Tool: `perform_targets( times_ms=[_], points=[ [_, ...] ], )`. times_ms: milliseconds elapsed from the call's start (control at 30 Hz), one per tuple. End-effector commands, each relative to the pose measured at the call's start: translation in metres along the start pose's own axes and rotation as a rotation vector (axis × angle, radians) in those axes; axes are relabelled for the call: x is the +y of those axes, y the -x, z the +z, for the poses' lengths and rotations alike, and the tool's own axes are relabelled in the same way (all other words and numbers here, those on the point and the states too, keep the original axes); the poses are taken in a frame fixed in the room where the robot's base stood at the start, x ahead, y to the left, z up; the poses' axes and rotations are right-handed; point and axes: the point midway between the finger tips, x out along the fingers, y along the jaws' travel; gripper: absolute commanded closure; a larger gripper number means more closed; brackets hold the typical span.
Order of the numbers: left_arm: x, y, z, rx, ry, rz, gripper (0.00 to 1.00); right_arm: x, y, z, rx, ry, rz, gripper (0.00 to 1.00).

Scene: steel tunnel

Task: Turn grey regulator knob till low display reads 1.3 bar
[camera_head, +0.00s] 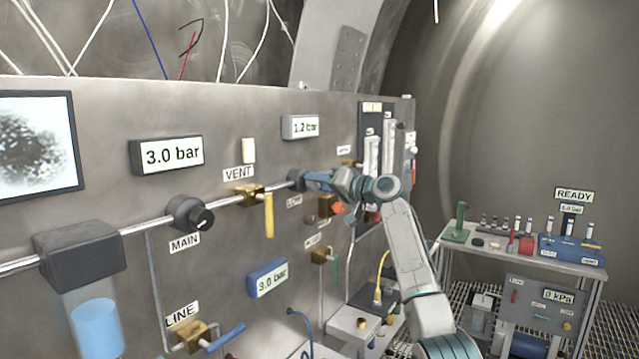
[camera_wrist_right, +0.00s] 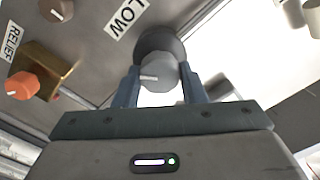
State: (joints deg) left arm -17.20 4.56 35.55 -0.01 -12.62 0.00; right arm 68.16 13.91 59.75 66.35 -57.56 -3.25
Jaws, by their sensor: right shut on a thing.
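The grey regulator knob (camera_wrist_right: 158,74) sits on a dark round body beside the LOW label (camera_wrist_right: 126,16) in the right wrist view. My right gripper (camera_wrist_right: 157,88) is shut on it, with one finger on each side; a white mark shows on the knob's face. In the head view, my right gripper (camera_head: 312,181) reaches the knob at the panel and hides most of it. The low display (camera_head: 300,127) above it reads 1.2 bar. My left gripper is not in view.
The main display (camera_head: 167,155) and a blue display (camera_head: 267,279) read 3.0 bar. A VENT valve with a yellow handle (camera_head: 269,215) and an orange RELIEF knob (camera_wrist_right: 22,86) are near. A bench with instruments (camera_head: 520,252) stands at right.

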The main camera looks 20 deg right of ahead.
Motion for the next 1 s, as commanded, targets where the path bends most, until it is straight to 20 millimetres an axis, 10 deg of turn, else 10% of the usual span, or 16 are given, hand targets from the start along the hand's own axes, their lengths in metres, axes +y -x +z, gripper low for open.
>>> perform_targets(
  times_ms=[367,400,500,1000],
  points=[
    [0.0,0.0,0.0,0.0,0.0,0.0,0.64,0.0,0.0,-0.001,0.002,-0.003,0.001,0.85],
    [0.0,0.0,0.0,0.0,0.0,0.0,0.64,0.0,0.0,-0.001,0.002,-0.003,0.001,0.57],
    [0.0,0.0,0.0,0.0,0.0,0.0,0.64,0.0,0.0,-0.001,0.001,-0.003,0.001,0.41],
    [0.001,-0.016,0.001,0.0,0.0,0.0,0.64,0.004,0.028,0.003,0.003,0.002,0.002,0.41]
  ],
)
